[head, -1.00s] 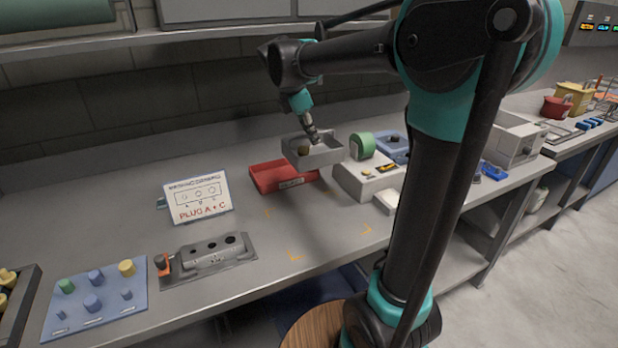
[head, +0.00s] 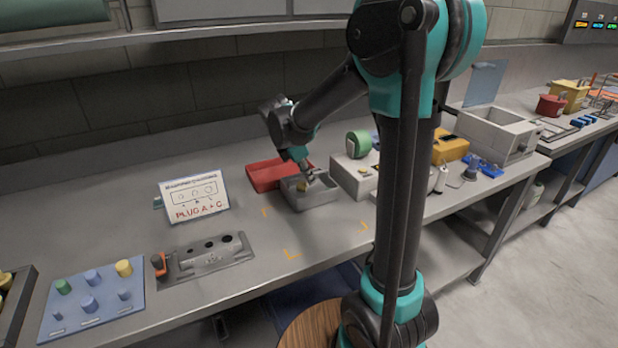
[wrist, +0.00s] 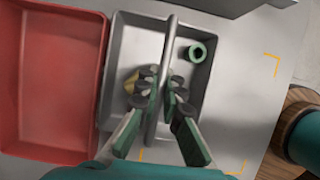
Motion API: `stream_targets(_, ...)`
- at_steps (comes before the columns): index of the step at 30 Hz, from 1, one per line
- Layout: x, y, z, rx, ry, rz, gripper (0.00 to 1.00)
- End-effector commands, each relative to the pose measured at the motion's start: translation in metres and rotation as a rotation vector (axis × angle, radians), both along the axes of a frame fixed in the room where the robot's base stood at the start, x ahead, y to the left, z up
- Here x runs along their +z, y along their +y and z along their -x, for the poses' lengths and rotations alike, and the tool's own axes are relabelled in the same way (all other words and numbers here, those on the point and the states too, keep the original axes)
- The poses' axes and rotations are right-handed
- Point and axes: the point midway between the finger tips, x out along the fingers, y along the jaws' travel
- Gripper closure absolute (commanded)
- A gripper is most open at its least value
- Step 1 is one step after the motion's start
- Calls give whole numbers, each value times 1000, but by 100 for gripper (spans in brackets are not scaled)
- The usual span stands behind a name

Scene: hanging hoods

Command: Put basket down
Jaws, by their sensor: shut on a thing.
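The grey basket (head: 312,198) is a shallow open box with an arched handle. It is at or just above the bench, in front of the red tray and behind the yellow corner marks (head: 290,255). My gripper (head: 306,172) points down into it. In the wrist view, my gripper (wrist: 161,90) is shut on the handle (wrist: 165,60), with a finger on each side. Inside the basket (wrist: 126,45) are a green ring (wrist: 197,52) and a yellowish piece (wrist: 131,82), partly hidden by a finger. I cannot tell whether the basket's bottom touches the bench.
The red tray (head: 262,178) lies close beside the basket; it fills the left of the wrist view (wrist: 50,80). A pale box (head: 352,178) with a green roll (head: 358,144) stands to the right. A sign (head: 194,197) and a socket block (head: 205,258) stand left. The marked area is clear.

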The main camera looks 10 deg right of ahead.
Motion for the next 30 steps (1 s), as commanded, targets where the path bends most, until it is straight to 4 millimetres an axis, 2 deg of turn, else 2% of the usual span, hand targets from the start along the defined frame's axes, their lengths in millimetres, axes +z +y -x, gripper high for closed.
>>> stream_targets(8,-1,0,0,0,0,0,100)
stream_targets(9,-2,0,0,0,0,0,93)
stream_targets(14,-2,0,0,0,0,0,74)
stream_targets(25,2,0,0,0,0,0,73)
stream_targets(30,22,8,3,1,0,0,73)
